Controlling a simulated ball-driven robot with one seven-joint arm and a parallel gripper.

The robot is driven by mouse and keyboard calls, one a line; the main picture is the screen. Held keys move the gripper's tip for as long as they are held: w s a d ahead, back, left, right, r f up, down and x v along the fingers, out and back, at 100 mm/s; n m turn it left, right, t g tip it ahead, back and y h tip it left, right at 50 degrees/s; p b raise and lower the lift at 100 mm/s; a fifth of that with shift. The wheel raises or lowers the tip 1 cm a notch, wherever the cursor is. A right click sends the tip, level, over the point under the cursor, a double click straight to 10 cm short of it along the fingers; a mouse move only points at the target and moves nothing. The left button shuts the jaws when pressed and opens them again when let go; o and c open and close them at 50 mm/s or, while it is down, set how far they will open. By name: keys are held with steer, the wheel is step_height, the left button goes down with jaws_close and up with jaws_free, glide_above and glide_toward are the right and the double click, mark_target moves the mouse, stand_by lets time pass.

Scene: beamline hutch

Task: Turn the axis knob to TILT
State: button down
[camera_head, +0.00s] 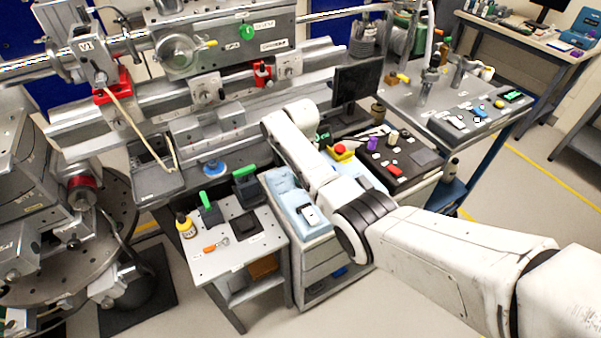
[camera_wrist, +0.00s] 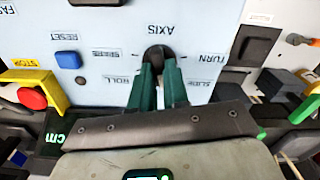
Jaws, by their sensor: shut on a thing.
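The axis knob (camera_wrist: 157,51) is a dark round knob on a pale blue panel (camera_wrist: 200,20) in the wrist view, below the upside-down word AXIS. My gripper (camera_wrist: 159,70) has its two dark green fingers shut on it, one on each side. Upside-down labels around the knob include ROLL and one that seems to read SPARE on the left, and TURN and SLIDE on the right. I see no TILT label; the fingers cover part of the panel. Where the knob points cannot be told. In the head view my arm hides the gripper and knob.
A red stop button (camera_wrist: 32,98) in a yellow surround and a blue RESET button (camera_wrist: 68,60) are left of the knob. A dark square control (camera_wrist: 255,45) is to the right. In the head view, a black monitor (camera_head: 357,84) stands behind the panel area.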

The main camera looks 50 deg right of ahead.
steer(key=m, duration=0.6)
steer(key=shift+d, duration=0.1)
steer(key=shift+r+m, duration=0.1)
steer(key=shift+m, duration=0.2)
stand_by(0.3)
steer(key=c, duration=1.1)
jaws_free()
step_height(320, 180, up, 11)
steer(key=shift+f, duration=0.15)
